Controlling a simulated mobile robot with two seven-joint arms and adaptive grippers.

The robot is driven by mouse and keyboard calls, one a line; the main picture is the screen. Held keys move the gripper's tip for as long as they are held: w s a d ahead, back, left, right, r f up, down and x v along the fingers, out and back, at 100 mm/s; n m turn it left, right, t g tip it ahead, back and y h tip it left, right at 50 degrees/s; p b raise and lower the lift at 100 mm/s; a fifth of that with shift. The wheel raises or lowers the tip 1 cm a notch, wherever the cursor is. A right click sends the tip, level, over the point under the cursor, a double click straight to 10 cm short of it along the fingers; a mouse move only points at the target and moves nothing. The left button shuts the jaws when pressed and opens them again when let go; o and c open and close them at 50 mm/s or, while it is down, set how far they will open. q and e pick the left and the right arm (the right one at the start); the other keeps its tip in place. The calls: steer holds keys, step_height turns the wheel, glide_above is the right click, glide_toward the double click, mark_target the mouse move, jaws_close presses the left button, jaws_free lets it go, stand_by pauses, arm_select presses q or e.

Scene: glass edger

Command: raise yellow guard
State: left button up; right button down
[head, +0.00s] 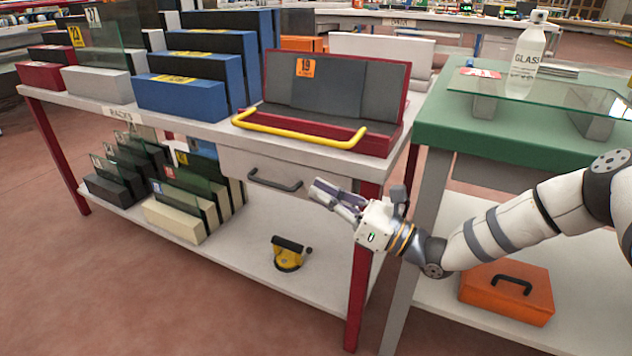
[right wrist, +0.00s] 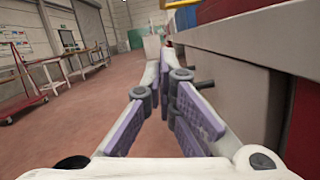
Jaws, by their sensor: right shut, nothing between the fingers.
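The yellow guard (head: 300,131) is a bent bar lying low across the front of a dark red rack (head: 385,140) with grey panels, labelled 19, on the white-topped table. Its two ends meet the rack's front corners. My right gripper (head: 322,193) is below and in front of the guard's right end, apart from it, near the drawer handle. Its purple-padded fingers (right wrist: 168,62) also show in the right wrist view, shut and empty. My left gripper is in neither view.
A dark drawer handle (head: 274,181) sticks out under the tabletop, left of my right gripper. Blue racks (head: 185,95) stand left of the red rack. A green table (head: 440,125) with a glass sheet and bottle (head: 525,60) is at right. Open floor lies in front.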

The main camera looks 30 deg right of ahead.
steer(key=w+a+r, duration=0.1)
steer(key=w+r, duration=0.1)
steer(key=w+a+r, duration=0.1)
steer(key=w, duration=0.1)
steer(key=w+a+r, duration=0.1)
steer(key=w+r, duration=0.1)
steer(key=shift+w+a+r, duration=0.2)
steer(key=shift+a+r, duration=0.1)
steer(key=shift+r, duration=0.05)
steer(key=shift+r, duration=0.15)
steer(key=shift+s+a+r+p, duration=0.1)
steer(key=shift+r+p, duration=0.1)
steer(key=shift+p, duration=0.1)
